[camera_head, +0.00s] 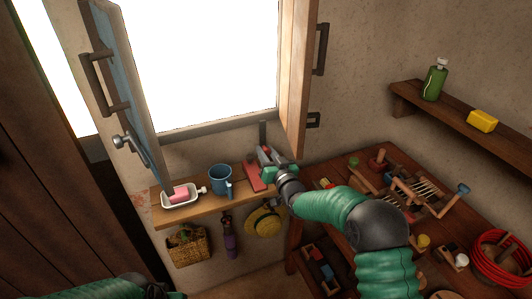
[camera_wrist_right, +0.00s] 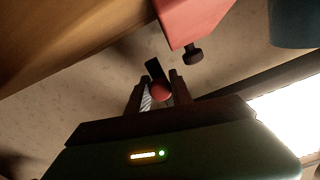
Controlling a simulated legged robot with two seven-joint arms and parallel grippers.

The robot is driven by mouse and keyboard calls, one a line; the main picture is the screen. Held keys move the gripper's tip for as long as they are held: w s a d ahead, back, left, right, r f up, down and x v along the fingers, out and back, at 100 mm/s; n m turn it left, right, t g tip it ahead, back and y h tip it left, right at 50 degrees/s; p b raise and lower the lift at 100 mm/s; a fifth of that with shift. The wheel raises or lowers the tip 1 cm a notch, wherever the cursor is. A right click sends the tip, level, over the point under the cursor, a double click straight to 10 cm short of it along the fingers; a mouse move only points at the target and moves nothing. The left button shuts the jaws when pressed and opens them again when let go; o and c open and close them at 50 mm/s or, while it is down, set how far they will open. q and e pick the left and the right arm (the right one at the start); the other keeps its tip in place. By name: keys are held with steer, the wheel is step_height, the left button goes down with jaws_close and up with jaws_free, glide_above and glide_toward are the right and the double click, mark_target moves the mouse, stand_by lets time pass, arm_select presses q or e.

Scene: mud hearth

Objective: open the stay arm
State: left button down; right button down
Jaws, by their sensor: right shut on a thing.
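The stay arm (camera_head: 263,133) is a dark bar standing upright at the bottom of the window opening, near the right-hand wooden frame. My right gripper (camera_head: 266,155) is at its lower end, above the small shelf. In the right wrist view my right gripper (camera_wrist_right: 159,86) is shut on a red round knob (camera_wrist_right: 161,92); a dark flat bar end (camera_wrist_right: 154,69) shows just beyond it. The fingers hide part of the knob, and the arm's pivot is not clear. My left arm shows only at the bottom left edge; its gripper is out of view.
A blue shutter (camera_head: 125,80) stands open at left. A cluttered workbench (camera_head: 330,167) is at right.

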mark_target(267, 151)
steer(key=s+g+p, duration=0.1)
steer(key=p, duration=0.1)
steer(key=s+r+g+p, duration=0.1)
steer(key=p, duration=0.2)
steer(key=shift+d+r+h, duration=0.3)
steer(key=shift+d+h, duration=0.05)
steer(key=shift+h, duration=0.05)
steer(key=shift+s+d+g+p, duration=0.1)
steer(key=shift+s+g+p, duration=0.2)
steer(key=shift+g, duration=0.2)
steer(key=shift+s+d+r, duration=0.1)
steer(key=shift+s+r, duration=0.05)
steer(key=shift+s, duration=0.2)
steer(key=shift+s+d+r, duration=0.25)
steer(key=shift+s+r, duration=0.35)
steer(key=shift+r, duration=0.4)
